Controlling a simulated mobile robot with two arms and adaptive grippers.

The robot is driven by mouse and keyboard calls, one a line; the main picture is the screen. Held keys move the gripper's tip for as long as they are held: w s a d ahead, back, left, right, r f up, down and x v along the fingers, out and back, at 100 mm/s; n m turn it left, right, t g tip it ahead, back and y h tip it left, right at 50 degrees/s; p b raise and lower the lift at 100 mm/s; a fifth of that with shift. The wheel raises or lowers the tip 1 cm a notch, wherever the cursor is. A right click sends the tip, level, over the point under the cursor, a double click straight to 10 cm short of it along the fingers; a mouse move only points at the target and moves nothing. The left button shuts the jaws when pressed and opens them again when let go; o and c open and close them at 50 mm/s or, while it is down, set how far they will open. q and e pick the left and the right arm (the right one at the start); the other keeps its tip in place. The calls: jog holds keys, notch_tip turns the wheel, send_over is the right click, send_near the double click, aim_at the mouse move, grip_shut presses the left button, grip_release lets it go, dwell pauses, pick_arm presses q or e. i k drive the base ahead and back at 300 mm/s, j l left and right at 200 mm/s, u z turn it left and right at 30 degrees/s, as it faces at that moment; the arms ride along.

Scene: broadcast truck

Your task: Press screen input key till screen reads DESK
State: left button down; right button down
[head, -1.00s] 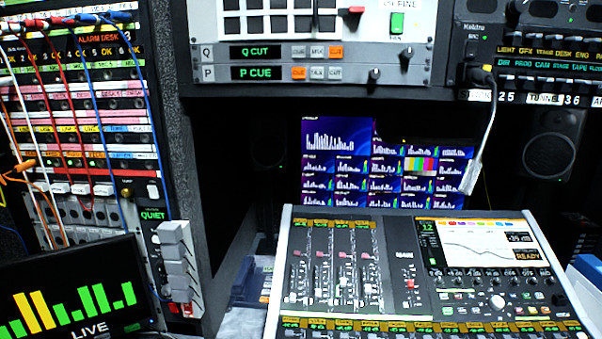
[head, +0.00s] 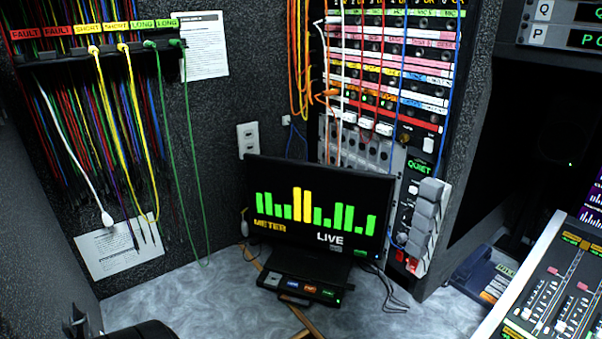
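The screen (head: 318,213) is a black monitor standing on the counter against the back wall. It shows green and yellow bars, the word METER at lower left and LIVE at lower right. A low black key box (head: 300,289) sits on the counter in front of it. The box has a row of small keys: a grey one (head: 272,280), then blue, orange and green-lit ones. Their labels are too small to read. A dark part at the bottom left edge (head: 78,322) appears to be my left gripper, mostly cut off. My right gripper is not in view.
A patch rack (head: 385,90) with cables rises behind the screen. Hanging cables (head: 125,130) cover the left wall. Grey blocks (head: 428,225) stand right of the screen. A mixing console (head: 555,285) is at lower right. Grey counter (head: 200,300) is clear left of the key box.

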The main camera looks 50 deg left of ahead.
aim_at(336, 247)
jog(key=u, duration=1.8)
